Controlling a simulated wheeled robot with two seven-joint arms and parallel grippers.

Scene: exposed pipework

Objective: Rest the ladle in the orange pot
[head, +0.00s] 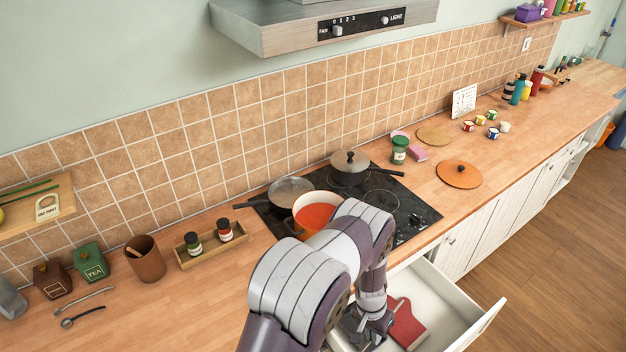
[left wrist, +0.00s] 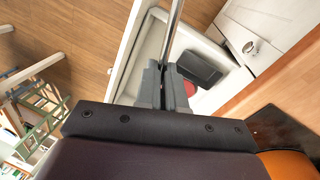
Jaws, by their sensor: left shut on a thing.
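The orange pot (head: 297,226), with orange-red inside, stands on the black hob, partly hidden behind my left arm. Its orange side also shows at the lower right of the left wrist view (left wrist: 290,164). My left gripper (left wrist: 168,82) is shut on a thin, shiny metal handle (left wrist: 174,28), which I take for the ladle's. The handle runs up out of the left wrist view, so its far end is hidden. In the head view my left gripper (head: 362,326) is low over the open drawer, in front of the hob and apart from the pot. My right gripper is out of view.
The open white drawer (head: 462,314) holds a red item (head: 407,326). A lidded pan (head: 350,168) and a covered pan (head: 289,190) stand behind the orange pot. An orange lid (head: 459,174) lies right of the hob. Two utensils (head: 82,316) lie at the left.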

